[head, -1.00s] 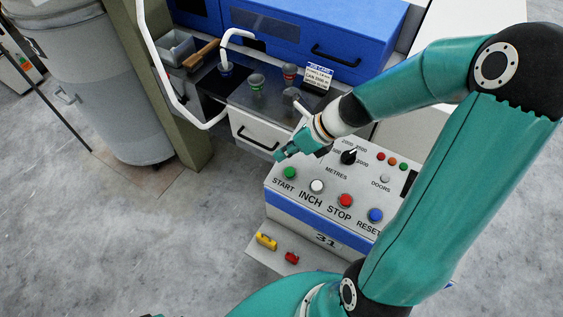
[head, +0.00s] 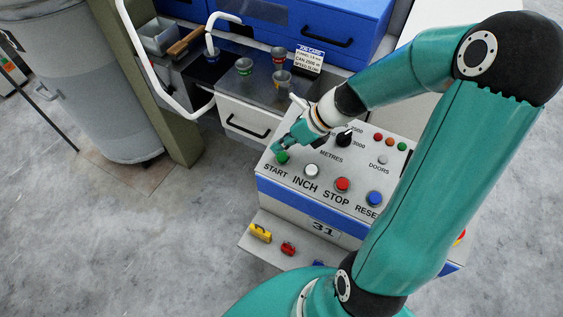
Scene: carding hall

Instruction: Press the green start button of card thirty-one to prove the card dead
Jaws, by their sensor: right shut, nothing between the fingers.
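The control box (head: 300,205) carries a plate numbered 31 and a row of labelled buttons. The green start button (head: 282,157) is at the left end of the row, above the word START. My right gripper (head: 278,149) is shut and empty. Its fingertips are right at the green button, overlapping its upper edge in the picture; whether they touch or press it I cannot tell. Beside it are the white INCH button (head: 311,171), the red STOP button (head: 342,184) and the blue RESET button (head: 375,198). My left gripper is out of view.
A ledge below the box holds a yellow padlock-like item (head: 260,233) and a red one (head: 288,248). Behind are a bench with several small cups (head: 244,66), a job card (head: 309,60) and a white bent rail (head: 150,60). A grey can (head: 95,90) stands left.

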